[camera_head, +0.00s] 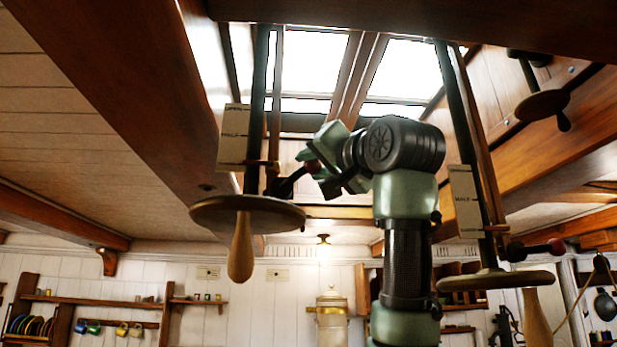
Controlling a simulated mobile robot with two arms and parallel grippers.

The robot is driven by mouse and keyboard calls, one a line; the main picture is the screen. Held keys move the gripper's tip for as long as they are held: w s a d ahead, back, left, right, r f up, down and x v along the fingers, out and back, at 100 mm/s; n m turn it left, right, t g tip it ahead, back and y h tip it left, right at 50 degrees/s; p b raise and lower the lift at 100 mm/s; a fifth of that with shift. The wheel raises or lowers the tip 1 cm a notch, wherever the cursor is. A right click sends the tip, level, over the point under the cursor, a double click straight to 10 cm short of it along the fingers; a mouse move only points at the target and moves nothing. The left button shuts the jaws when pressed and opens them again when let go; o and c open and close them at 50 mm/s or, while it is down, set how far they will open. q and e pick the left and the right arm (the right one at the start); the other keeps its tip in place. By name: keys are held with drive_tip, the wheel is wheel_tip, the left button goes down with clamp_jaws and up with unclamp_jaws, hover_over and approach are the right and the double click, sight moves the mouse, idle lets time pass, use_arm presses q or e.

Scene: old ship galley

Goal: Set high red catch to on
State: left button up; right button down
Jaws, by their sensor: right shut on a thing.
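A red-knobbed catch (312,166) sits on the left hanging rod, beside a cream plate (233,136) and above a round wooden disc with a handle (248,212). Its dark lever slants up to the right from the rod. My right gripper (325,178) is shut on this catch at its red knob, and the fingers partly hide it. A second red-knobbed catch (556,246) is on the right hanging rod, lower in the picture, with its lever nearly level. My left gripper is not in view.
A bright skylight (312,62) is overhead, framed by heavy wooden beams (120,80). A second wooden disc (495,281) hangs at right, near my right arm. Shelves with mugs (122,329) and a pale canister (332,310) are by the far wall.

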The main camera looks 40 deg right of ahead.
drive_tip(key=f+m+h+b, duration=0.2)
drive_tip(key=m, duration=0.1)
drive_tip(key=shift+s+d+m+t+b, duration=0.1)
drive_tip(key=shift+d+m+t+b, duration=0.1)
drive_tip(key=shift+m+t+b, duration=0.1)
drive_tip(key=shift+s+d+f+m+h+b, duration=0.1)
drive_tip(key=shift+f+m+h+b, duration=0.25)
drive_tip(key=shift+m+h+b, duration=0.65)
drive_tip(key=shift+s+d+f+m+h+b, duration=0.1)
drive_tip(key=shift+f+m+h+b, duration=0.3)
drive_tip(key=shift+m, duration=1.1)
drive_tip(key=shift+r, duration=0.1)
drive_tip(key=c, duration=1.2)
unclamp_jaws()
drive_tip(key=shift+o, duration=0.9)
drive_tip(key=shift+w, duration=0.3)
drive_tip(key=shift+s, duration=0.1)
